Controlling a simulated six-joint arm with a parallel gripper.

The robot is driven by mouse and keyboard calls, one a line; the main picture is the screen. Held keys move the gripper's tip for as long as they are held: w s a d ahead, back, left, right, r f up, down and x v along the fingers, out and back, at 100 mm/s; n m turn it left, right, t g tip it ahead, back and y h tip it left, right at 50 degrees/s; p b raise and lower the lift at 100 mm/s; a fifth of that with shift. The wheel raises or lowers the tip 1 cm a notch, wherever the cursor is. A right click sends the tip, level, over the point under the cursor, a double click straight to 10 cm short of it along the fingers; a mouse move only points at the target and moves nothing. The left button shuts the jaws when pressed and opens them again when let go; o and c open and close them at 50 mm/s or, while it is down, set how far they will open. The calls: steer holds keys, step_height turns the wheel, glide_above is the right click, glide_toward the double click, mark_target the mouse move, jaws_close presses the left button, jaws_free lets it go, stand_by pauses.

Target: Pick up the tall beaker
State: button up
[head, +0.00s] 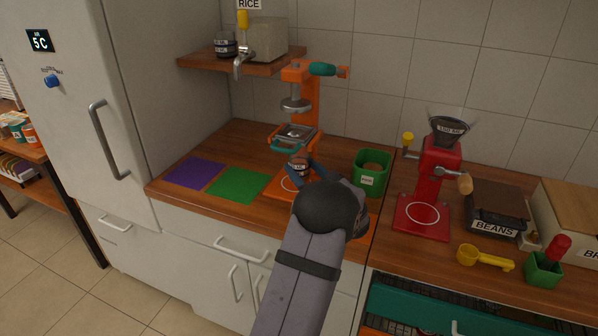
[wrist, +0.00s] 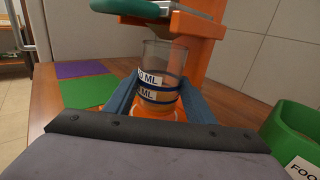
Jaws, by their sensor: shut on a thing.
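The tall beaker (wrist: 164,58) is clear glass with white ML labels, dark blue bands and something brownish in its lower part. It stands upright between the blue fingers of my gripper (wrist: 158,98) in the wrist view, and the fingers are shut on it. In the head view the beaker (head: 298,165) shows small under the orange press, partly hidden by my gripper (head: 304,172). It is over the press's orange base (head: 280,187). I cannot tell whether its bottom touches the base.
The orange press (head: 305,100) with a teal handle rises just behind the beaker. A green container (head: 371,172) stands close on the right. Flat purple (head: 195,172) and green (head: 239,185) mats lie on the left. A red grinder (head: 436,175) stands farther right.

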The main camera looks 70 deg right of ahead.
steer(key=b+v, duration=0.2)
steer(key=v, duration=1.4)
